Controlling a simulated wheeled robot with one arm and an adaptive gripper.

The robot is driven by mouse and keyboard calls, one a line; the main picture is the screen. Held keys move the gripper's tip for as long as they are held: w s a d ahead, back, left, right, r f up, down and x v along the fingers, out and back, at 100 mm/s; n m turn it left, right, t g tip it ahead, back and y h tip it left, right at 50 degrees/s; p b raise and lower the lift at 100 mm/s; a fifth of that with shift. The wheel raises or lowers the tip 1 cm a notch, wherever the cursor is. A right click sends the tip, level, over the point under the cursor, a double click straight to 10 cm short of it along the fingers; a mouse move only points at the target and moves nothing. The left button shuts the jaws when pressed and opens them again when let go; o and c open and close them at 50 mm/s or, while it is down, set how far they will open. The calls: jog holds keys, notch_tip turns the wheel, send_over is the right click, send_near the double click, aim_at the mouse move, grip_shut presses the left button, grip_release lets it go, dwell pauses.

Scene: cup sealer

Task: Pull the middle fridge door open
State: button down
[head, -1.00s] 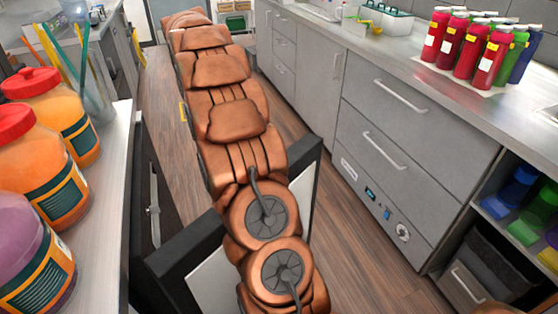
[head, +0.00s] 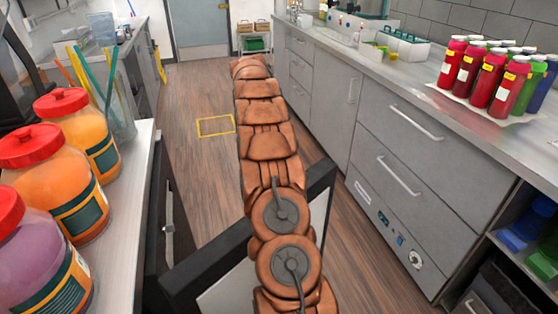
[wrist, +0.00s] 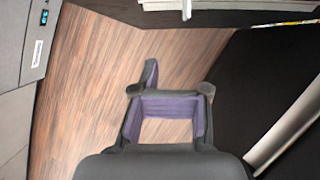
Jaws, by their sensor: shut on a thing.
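A dark-framed fridge door (head: 215,262) with a pale inner panel (head: 232,290) stands swung out from the left row in the head view. In the wrist view, a dark panel with a silver handle (wrist: 187,9) is at the top, and another silver handle (wrist: 285,140) lies on the dark panel at right. My gripper (wrist: 178,82) is in the middle of the wrist view, over the floor and apart from both handles. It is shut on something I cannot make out. My arm hides the gripper in the head view.
The left counter (head: 135,190) holds several red-lidded jars (head: 75,125). Grey drawers (head: 395,180) line the right, with several bottles (head: 490,75) on the worktop. The wood floor (head: 195,165) beyond the door is clear, with a yellow marked square (head: 215,126).

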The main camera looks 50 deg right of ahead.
jog(key=s+f+p, duration=0.2)
jog(key=s+f, duration=0.5)
jog(key=shift+a+f+p, duration=0.25)
jog(key=shift+f+p, duration=0.05)
jog(key=shift+f, duration=0.05)
dwell(0.4)
jog(key=shift+s, duration=0.1)
